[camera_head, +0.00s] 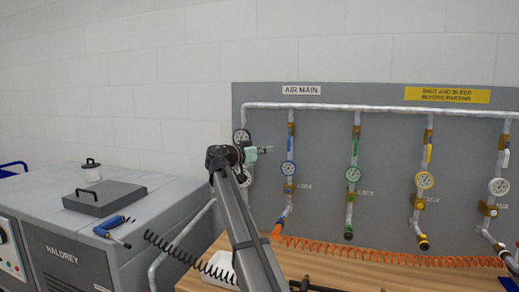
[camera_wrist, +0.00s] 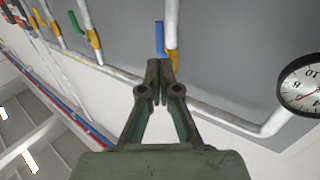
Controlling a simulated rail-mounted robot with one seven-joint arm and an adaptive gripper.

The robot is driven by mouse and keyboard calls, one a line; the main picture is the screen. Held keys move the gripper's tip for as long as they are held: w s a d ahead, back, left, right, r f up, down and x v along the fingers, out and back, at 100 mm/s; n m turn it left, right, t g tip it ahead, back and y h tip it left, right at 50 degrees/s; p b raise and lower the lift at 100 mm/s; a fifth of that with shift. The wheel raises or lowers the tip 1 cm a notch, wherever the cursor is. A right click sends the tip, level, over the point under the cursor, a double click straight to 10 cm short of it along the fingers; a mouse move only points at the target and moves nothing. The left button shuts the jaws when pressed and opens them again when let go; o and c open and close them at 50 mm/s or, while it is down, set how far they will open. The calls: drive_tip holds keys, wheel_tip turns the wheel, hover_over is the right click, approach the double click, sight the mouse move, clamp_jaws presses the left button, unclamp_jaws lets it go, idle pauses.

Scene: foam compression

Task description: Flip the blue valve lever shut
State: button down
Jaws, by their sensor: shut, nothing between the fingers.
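The blue lever (camera_wrist: 159,38) shows in the wrist view just beyond my fingertips. It runs roughly along its white pipe, beside the brass valve body (camera_wrist: 173,58). In the head view, my gripper (camera_head: 267,149) points right, left of that drop.
Green (camera_head: 355,131) and yellow (camera_head: 429,153) levers are on drops farther right. A gauge (camera_head: 241,136) stands left of the blue drop. An orange coiled hose (camera_head: 380,256) runs along the wooden bench (camera_head: 330,270). A grey machine (camera_head: 100,235) stands at left.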

sight(288, 146)
drive_tip(key=p+x, duration=0.2)
drive_tip(key=x, duration=0.5)
drive_tip(key=shift+w+d, duration=0.25)
drive_tip(key=shift+d, duration=0.05)
drive_tip(key=shift+d, duration=0.1)
drive_tip(key=shift+s+d+f+n+b, duration=0.1)
drive_tip(key=shift+n+b, duration=0.2)
drive_tip(key=shift+b, duration=0.05)
